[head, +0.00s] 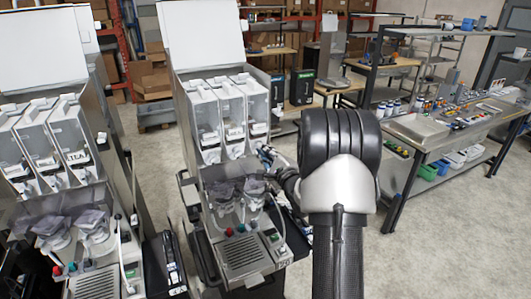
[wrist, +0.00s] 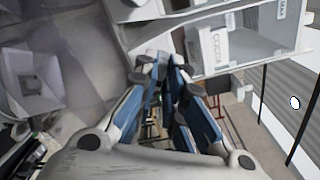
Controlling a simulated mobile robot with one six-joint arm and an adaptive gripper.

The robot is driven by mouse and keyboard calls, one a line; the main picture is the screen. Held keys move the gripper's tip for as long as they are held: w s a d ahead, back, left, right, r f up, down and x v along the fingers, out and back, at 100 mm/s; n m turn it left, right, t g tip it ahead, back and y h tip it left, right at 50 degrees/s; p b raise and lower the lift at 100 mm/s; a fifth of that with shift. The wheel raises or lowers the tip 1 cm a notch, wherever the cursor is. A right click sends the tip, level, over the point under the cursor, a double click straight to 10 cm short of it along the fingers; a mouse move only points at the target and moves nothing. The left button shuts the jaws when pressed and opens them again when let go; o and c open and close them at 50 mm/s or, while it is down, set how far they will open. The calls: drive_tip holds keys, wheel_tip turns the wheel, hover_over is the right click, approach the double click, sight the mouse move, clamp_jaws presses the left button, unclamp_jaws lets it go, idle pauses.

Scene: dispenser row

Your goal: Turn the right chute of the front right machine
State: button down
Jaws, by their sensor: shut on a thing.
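The front right machine (head: 205,185) stands in the middle of the head view with its lid up and three clear canisters side by side. Its right canister (head: 257,100) shows at close range in the wrist view as the clear box with a COCOA label (wrist: 217,48). My gripper (wrist: 166,74) is just below and beside this canister's front. Its blue-padded fingers are shut on the right chute, which the fingers almost wholly hide. In the head view my gripper (head: 268,156) is partly hidden behind my arm. The chute's angle cannot be made out.
Mixing bowls (head: 224,193) and a drip tray (head: 243,256) sit below the canisters. A second machine (head: 50,160) stands close on the left. A workbench (head: 450,130) with small parts is at the right. The floor between is clear.

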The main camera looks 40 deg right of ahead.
drive_tip(key=c, duration=2)
unclamp_jaws()
drive_tip(key=shift+o, duration=0.2)
drive_tip(key=shift+s, duration=0.1)
drive_tip(key=v, duration=1.1)
drive_tip(key=shift+s, duration=0.4)
